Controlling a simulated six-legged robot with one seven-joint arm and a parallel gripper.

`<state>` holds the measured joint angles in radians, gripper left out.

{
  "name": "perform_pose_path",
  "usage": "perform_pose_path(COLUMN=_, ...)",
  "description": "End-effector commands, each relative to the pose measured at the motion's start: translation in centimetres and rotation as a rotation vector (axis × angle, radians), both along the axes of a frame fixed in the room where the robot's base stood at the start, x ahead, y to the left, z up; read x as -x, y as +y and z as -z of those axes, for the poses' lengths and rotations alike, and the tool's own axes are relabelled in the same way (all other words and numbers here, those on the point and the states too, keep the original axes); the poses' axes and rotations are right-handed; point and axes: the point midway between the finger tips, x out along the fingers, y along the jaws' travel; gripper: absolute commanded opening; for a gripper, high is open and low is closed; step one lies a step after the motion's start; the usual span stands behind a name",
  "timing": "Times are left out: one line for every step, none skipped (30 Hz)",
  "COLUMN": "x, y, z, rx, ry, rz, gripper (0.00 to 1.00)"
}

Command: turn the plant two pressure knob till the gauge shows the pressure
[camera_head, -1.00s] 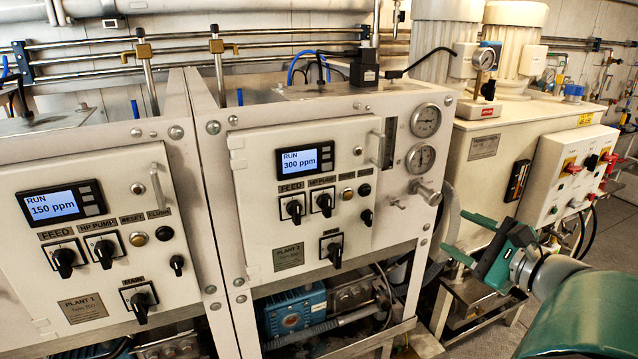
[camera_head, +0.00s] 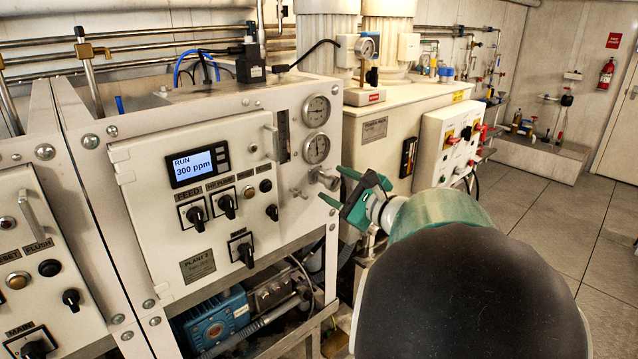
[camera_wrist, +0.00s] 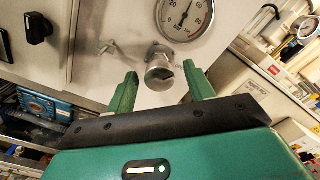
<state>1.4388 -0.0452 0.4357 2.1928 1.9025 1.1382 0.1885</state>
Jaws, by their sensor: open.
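The plant two panel (camera_head: 205,205) stands at the left of the head view, its display (camera_head: 195,165) reading RUN 300 ppm. Its metal pressure knob (camera_head: 325,179) sticks out at the panel's lower right, below two round gauges. The lower gauge (camera_head: 316,148) also shows in the wrist view (camera_wrist: 184,14), directly above the knob (camera_wrist: 160,72). My gripper (camera_head: 333,186) is open, with green fingers. In the wrist view the fingers (camera_wrist: 163,88) lie left and right of the knob's lower part, with nothing gripped. Whether they touch it I cannot tell.
A small metal valve (camera_wrist: 108,47) sits left of the knob. The upper gauge (camera_head: 316,111) is above. A white control box (camera_head: 447,145) with red switches stands to the right. Black rotary switches (camera_head: 227,206) line the panel. Open floor (camera_head: 530,215) lies at the right.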

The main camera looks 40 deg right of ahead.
Motion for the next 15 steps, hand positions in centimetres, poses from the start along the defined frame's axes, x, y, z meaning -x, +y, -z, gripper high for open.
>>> perform_pose_path(x=-0.6, y=0.0, z=0.1, rx=-0.001, ry=0.001, rz=0.001, gripper=0.53)
perform_pose_path(x=-0.8, y=0.0, z=0.1, rx=-0.001, ry=0.001, rz=0.001, gripper=0.53)
perform_pose_path(x=-1.2, y=0.1, z=0.0, rx=0.000, ry=0.001, rz=-0.001, gripper=0.53)
perform_pose_path(x=-1.3, y=0.1, z=0.0, rx=0.000, ry=0.000, rz=0.000, gripper=0.53)
perform_pose_path(x=-1.4, y=0.1, z=0.0, rx=0.000, ry=0.000, rz=0.000, gripper=0.53)
perform_pose_path(x=-1.5, y=0.1, z=0.0, rx=0.000, ry=0.000, rz=0.001, gripper=0.53)
perform_pose_path(x=-1.6, y=0.1, z=0.0, rx=0.000, ry=0.000, rz=0.001, gripper=0.53)
perform_pose_path(x=-1.6, y=0.1, z=0.0, rx=0.000, ry=0.000, rz=0.001, gripper=0.53)
perform_pose_path(x=-1.6, y=0.1, z=0.0, rx=0.000, ry=0.000, rz=0.001, gripper=0.53)
perform_pose_path(x=-1.6, y=0.1, z=0.0, rx=0.000, ry=0.000, rz=0.001, gripper=0.53)
perform_pose_path(x=-1.6, y=0.1, z=0.0, rx=0.000, ry=0.000, rz=0.001, gripper=0.53)
perform_pose_path(x=-1.6, y=0.1, z=0.0, rx=0.000, ry=0.000, rz=0.001, gripper=0.53)
perform_pose_path(x=-1.6, y=0.1, z=0.0, rx=0.000, ry=0.000, rz=0.001, gripper=0.53)
perform_pose_path(x=-1.6, y=0.1, z=0.0, rx=0.000, ry=0.000, rz=0.001, gripper=0.47)
perform_pose_path(x=-1.6, y=0.1, z=0.0, rx=0.000, ry=0.001, rz=0.001, gripper=0.39)
